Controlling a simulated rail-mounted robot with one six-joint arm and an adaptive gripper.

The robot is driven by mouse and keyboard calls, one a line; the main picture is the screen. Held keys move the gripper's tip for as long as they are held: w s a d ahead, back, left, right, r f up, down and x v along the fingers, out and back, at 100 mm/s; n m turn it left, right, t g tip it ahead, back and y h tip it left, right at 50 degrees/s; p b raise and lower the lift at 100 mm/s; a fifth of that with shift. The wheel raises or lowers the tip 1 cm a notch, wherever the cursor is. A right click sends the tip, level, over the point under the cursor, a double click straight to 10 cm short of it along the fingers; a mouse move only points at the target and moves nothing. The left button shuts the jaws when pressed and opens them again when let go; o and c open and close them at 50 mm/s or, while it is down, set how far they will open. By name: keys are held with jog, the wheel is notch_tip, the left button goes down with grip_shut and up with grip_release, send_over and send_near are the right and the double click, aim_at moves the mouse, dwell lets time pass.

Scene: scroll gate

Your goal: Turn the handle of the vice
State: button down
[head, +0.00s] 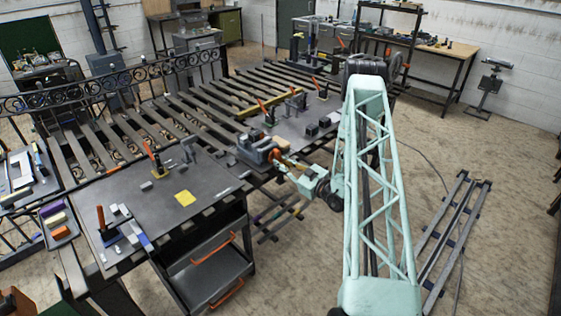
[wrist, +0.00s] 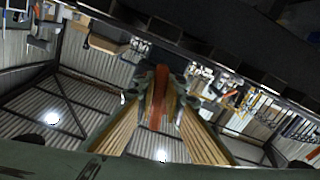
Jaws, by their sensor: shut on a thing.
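The grey vice (head: 257,147) sits on the edge of the dark slatted bench, near the middle of the head view. Its orange handle (head: 275,154) is on the side facing my arm. My gripper (head: 282,158) reaches the handle from the right, its yellow fingers close against it. In the wrist view, the fingers of my gripper (wrist: 160,95) converge on the red-orange handle (wrist: 158,92), which stands between the tips. The gripper is shut on the handle. The wrist view is tilted, and I cannot make out the vice body in it.
The floor (head: 440,150) on the right is mostly clear, apart from a metal frame (head: 445,235).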

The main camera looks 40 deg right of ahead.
jog(key=shift+s+a+f+m, duration=0.1)
jog(key=shift+f+m, duration=0.05)
jog(key=shift+m, duration=0.35)
jog(key=c, duration=2.7)
grip_release()
jog(key=shift+s, duration=0.15)
jog(key=shift+s+d, duration=0.2)
jog(key=shift+s, duration=2.7)
jog(key=shift+s+d, duration=0.2)
jog(key=shift+s, duration=2.7)
